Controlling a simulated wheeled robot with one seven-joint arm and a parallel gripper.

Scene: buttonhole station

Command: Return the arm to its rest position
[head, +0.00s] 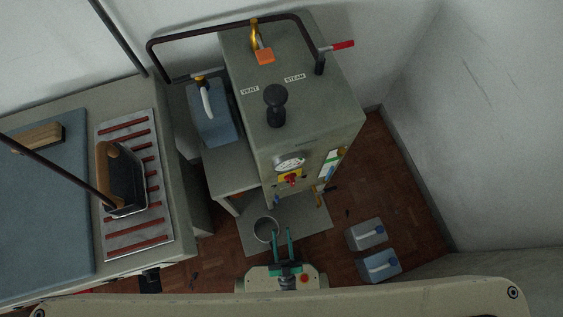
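My gripper (282,231) is at the bottom centre of the head view, low in front of the grey boiler cabinet. Its two teal fingers point up the picture, with a visible gap between them. Nothing shows between the fingers, so it is open and empty. My arm's links behind the gripper are mostly hidden by the pale body part across the bottom edge.
A round metal pail (265,229) stands on a grey mat (312,222), just left of the fingers. The boiler cabinet (340,118) rises beyond. An iron (121,178) rests on a striped rack (151,238) at left.

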